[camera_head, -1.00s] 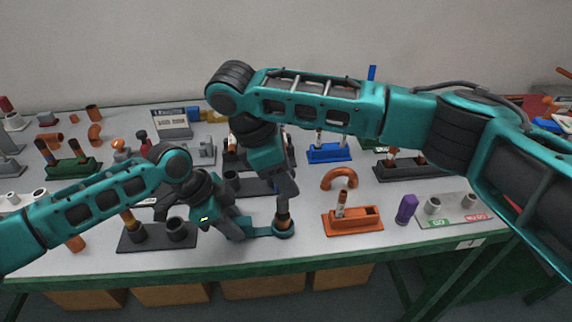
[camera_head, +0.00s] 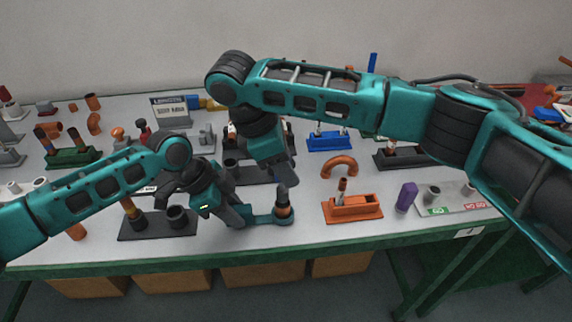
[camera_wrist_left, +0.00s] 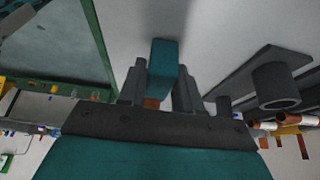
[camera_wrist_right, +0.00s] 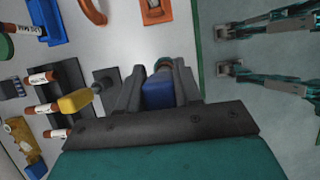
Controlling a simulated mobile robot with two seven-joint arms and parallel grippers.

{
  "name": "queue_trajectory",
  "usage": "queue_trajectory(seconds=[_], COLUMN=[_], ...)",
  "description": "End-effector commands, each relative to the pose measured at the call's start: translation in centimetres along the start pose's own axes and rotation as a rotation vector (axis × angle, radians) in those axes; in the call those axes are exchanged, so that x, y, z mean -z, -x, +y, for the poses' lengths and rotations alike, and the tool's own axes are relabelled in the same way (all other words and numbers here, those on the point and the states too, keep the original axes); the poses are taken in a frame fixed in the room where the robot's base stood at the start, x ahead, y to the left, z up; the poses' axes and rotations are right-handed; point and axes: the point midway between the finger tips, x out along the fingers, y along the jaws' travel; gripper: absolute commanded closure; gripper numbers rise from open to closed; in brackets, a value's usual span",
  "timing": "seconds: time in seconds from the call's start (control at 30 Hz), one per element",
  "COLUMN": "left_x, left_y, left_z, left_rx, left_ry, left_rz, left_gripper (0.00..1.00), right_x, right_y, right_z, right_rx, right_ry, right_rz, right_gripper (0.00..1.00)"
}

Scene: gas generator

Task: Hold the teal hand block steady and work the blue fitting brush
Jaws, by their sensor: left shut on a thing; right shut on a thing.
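My left gripper (camera_head: 238,214) is shut on the teal hand block (camera_head: 262,219), which juts right from the jaws just above the table's front part. The block also shows between the jaws in the left wrist view (camera_wrist_left: 160,68). A dark-topped, brownish fitting (camera_head: 284,211) stands upright in the block's round right end. My right gripper (camera_wrist_right: 158,95) is shut on the blue fitting brush (camera_wrist_right: 158,92); the block's teal end shows just beyond it. In the head view the right gripper is above the fitting, and the blue handle is hidden. I cannot tell how deep the brush sits.
A dark two-cup stand (camera_head: 158,226) is left of the block. An orange holder (camera_head: 353,208) with a tube, a copper bend (camera_head: 339,167) and a purple cylinder (camera_head: 406,197) are on the right. Bare table lies along the green front edge.

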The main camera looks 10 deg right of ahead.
Motion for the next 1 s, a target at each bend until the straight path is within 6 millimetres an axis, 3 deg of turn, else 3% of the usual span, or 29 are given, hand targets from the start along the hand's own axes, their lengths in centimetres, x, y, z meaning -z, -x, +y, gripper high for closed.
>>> queue_trajectory(seconds=[1.0], left_x=[0.0], left_y=[0.0], left_z=[0.0], left_rx=[0.0], left_ry=[0.0], left_rz=[0.0], left_gripper=[1.0], right_x=[0.7], right_y=[-1.5], right_z=[0.0], right_rx=[0.001], right_ry=[0.001], right_rz=[0.001], right_gripper=[0.88])
